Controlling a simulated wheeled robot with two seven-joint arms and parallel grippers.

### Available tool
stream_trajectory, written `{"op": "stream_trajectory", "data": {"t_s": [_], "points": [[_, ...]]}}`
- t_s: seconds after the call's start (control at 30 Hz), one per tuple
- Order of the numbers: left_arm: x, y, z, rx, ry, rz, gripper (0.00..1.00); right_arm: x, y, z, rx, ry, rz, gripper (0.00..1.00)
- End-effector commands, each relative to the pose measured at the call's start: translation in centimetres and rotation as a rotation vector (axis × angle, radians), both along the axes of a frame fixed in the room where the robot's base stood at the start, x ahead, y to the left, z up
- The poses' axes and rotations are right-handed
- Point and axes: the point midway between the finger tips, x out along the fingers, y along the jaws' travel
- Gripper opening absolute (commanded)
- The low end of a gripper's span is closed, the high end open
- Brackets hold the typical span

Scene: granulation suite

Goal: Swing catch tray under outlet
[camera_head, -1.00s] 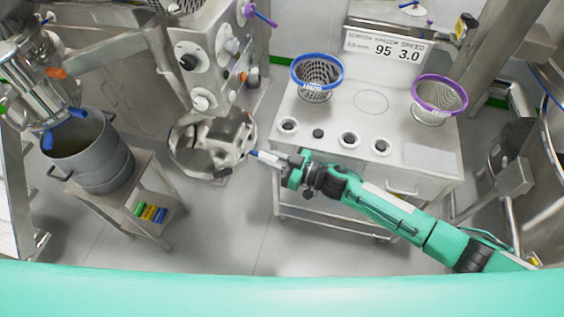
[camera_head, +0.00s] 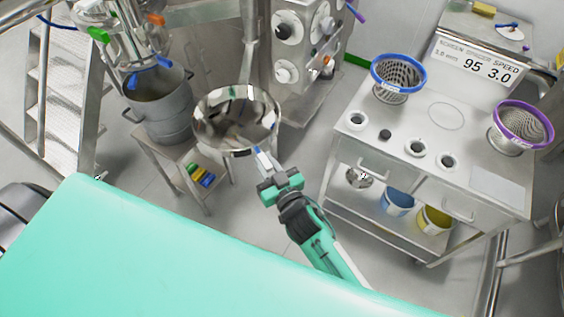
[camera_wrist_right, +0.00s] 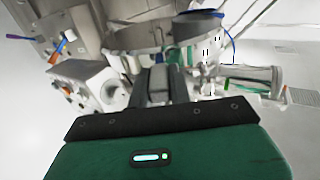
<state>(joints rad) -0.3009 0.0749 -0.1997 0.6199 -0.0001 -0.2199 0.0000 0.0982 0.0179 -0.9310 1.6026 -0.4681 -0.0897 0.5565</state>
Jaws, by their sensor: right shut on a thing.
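The catch tray appears to be the shiny round steel bowl (camera_head: 205,128) on an arm below the knobbed machine, in the head view. My right gripper (camera_head: 260,152) is at the bowl's near rim, shut on a small blue-tipped handle. The grip itself is small and partly hidden by the fingers. In the wrist view, the right gripper (camera_wrist_right: 165,82) points toward the bowl, whose edge is hard to separate from the machine. A steel vessel with blue clamps (camera_head: 130,45), possibly with the outlet, hangs at upper left, left of the bowl. My left gripper is out of view.
A grey bucket (camera_head: 160,112) stands on a small stand under the vessel, close left of the bowl. A knobbed machine (camera_head: 300,60) is behind. A steel cart (camera_head: 445,175) with blue and purple baskets stands right. Floor between stand and cart is open.

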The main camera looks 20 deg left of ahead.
Motion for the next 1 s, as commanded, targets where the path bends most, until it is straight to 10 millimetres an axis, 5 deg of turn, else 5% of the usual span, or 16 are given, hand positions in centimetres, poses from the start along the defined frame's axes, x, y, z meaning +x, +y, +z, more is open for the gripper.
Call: {"op": "stream_trajectory", "data": {"t_s": [0.73, 0.77, 0.83, 1.0], "points": [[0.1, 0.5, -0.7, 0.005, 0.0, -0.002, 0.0, -0.9, 1.8, 0.0, 0.0, -0.001, -0.035, 0.0], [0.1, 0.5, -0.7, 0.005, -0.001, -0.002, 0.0, -0.9, 1.8, 0.0, 0.0, -0.001, -0.035, 0.24], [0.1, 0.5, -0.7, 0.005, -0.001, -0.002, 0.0, -0.9, 1.8, 0.0, 0.0, -0.001, -0.035, 0.38], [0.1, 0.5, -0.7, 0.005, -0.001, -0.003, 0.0, -0.9, 1.8, 0.0, 0.0, -0.001, -0.035, 0.42]]}}
